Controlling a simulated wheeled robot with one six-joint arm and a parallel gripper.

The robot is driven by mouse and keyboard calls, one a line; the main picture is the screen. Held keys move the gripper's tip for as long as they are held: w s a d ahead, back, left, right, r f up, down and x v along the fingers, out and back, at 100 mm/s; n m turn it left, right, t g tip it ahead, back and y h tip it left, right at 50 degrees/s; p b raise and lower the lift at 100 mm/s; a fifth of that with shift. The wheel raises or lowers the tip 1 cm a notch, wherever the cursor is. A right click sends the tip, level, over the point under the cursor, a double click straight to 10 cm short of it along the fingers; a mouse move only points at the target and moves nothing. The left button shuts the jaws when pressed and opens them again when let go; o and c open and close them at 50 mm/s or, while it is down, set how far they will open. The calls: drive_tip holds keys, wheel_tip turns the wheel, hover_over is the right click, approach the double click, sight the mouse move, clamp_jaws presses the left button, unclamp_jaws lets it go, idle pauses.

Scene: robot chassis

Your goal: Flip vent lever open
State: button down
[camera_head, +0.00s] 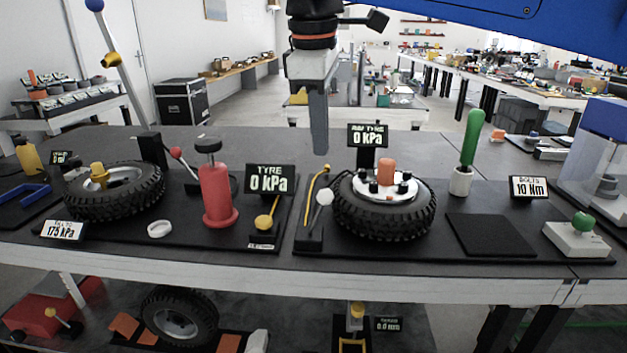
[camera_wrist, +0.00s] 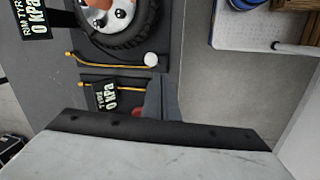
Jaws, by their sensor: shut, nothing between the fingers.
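My gripper (camera_head: 320,148) is shut and empty, pointing down above the bench, behind and between the two displays. In the wrist view the gripper (camera_wrist: 160,88) shows as a grey wedge. A white-ball lever (camera_head: 322,197) leans up from a small black base, left of the right-hand tyre. Its white ball also shows in the wrist view (camera_wrist: 151,59), just beyond the fingertips and apart from them. A short yellow-knobbed lever (camera_head: 264,221) stands on a black block under the left display. The small label there is unreadable, so I cannot tell which lever is the vent lever.
The right-hand tyre (camera_head: 385,207) stands beside the white-ball lever, with the rim tyre display (camera_head: 368,135) behind it. The tyre display (camera_head: 269,179) and a red pump cylinder (camera_head: 216,195) are on the left. A green-handled tool (camera_head: 472,138) stands upright at right. A black pad there is bare.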

drive_tip(key=a+r+n, duration=0.2)
drive_tip(key=a, duration=0.3)
approach(327, 197)
drive_tip(key=a+f, duration=0.3)
drive_tip(key=f, duration=0.2)
drive_tip(key=shift+w+d+f, duration=0.4)
drive_tip(key=shift+w, duration=0.3)
drive_tip(key=shift+d, duration=0.1)
drive_tip(key=shift+d+f+m+y, duration=0.1)
drive_tip(key=shift+d+m+y, duration=0.25)
drive_tip(key=shift+d, duration=0.35)
drive_tip(key=shift+d+f, duration=0.2)
drive_tip(key=shift+d, duration=0.5)
drive_tip(key=shift+a, duration=0.15)
